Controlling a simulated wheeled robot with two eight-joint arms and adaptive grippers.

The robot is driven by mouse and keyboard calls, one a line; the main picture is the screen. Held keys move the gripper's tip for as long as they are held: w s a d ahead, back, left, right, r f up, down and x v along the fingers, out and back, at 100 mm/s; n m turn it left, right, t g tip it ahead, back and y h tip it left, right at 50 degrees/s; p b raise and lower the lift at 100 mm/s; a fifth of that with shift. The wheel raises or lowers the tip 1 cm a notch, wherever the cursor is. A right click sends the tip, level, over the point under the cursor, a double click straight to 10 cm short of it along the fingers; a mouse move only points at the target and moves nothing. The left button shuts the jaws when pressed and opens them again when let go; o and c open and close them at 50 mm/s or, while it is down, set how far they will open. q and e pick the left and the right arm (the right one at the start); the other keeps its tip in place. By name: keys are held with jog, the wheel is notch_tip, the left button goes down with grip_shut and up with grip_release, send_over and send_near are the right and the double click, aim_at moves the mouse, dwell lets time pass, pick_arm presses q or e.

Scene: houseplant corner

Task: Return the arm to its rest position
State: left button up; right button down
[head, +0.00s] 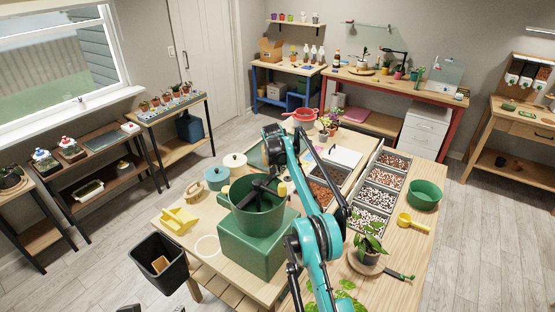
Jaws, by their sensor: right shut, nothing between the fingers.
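My right arm (318,235) is teal and black and rises from the bottom edge over the work table. It bends over at the top, near the middle of the picture. My right gripper (258,191) is dark and looks shut and empty. It shows over the mouth of a green bucket (257,222), and I cannot tell whether it touches the bucket. The bucket stands on a green box (252,250). Small dark parts at the bottom left edge may be my left gripper, but too little shows to tell.
On the table (402,265), trays of pebbles and soil (384,178), a green bowl (425,195), a yellow scoop (412,223) and a potted plant (370,243) stand right of my arm. Lidded pots (216,178) and a yellow holder (178,219) stand left. A black bin (158,263) is on the floor.

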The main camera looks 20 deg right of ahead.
jog(key=s+a+r+n+t, duration=0.1)
jog(key=s+a+r+n, duration=0.25)
jog(key=s+r, duration=1.15)
jog(key=s+a+r+y, duration=0.15)
jog(key=s+r, duration=0.25)
jog(key=s, duration=0.6)
jog(key=s+a+f+n+t, duration=0.1)
jog(key=s+f, duration=0.3)
jog(key=s, duration=0.5)
jog(key=s+a+f+n+y, duration=0.15)
jog(key=s+f, duration=0.25)
jog(key=s, duration=0.5)
jog(key=s+a+f+n+t, duration=0.15)
jog(key=s+f, duration=0.25)
jog(key=s, duration=0.6)
notch_tip(320, 180, down, 14)
jog(key=b, duration=1.4)
jog(key=shift+w+r, duration=0.2)
jog(key=shift+w, duration=0.15)
jog(key=shift+g, duration=0.25)
